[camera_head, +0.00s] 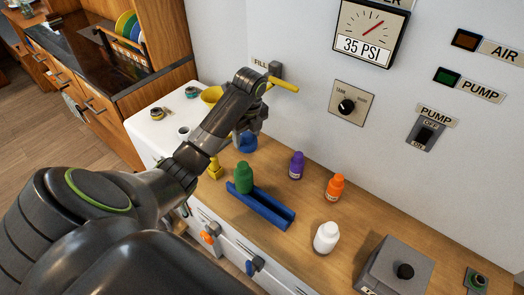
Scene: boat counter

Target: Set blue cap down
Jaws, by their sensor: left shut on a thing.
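The blue cap (246,143) is at the tip of my left gripper (254,132), near the back wall. My left gripper is shut on it. The fingers partly hide the cap, and I cannot tell whether it touches the wooden counter (275,180). My right gripper is not in view.
A green bottle (243,177) stands at the blue rack (272,211). Purple (296,167), orange (334,188) and white (326,238) bottles stand to the right. A yellow object (215,169) is left of the rack. A yellow lever (284,85) juts from the wall near my wrist.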

